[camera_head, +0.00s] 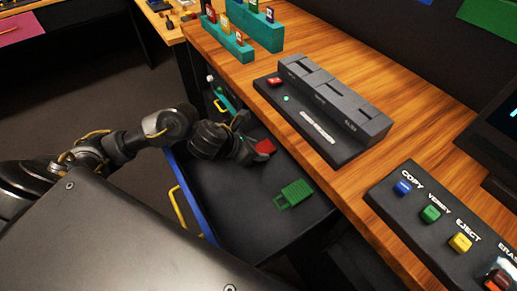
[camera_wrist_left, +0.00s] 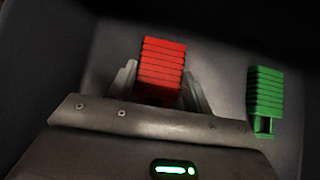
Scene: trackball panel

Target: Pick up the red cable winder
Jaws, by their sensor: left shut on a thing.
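The red cable winder (camera_head: 265,147) is a small ribbed red block in the open drawer in the head view. It also shows in the left wrist view (camera_wrist_left: 162,68), between the two fingers. My left gripper (camera_head: 254,151) reaches into the drawer and is shut on the red winder. It also shows in the left wrist view (camera_wrist_left: 160,88). The winder's lower part is hidden by the gripper body. Whether it touches the drawer floor I cannot tell. My right gripper is not in view.
A green ribbed winder (camera_head: 294,194) lies in the dark drawer (camera_head: 233,208), right of the red one; it shows in the left wrist view (camera_wrist_left: 265,98). The wooden desk (camera_head: 340,185) overhangs beside the drawer. A grey device (camera_head: 335,100) and a button panel (camera_head: 430,225) stand on it.

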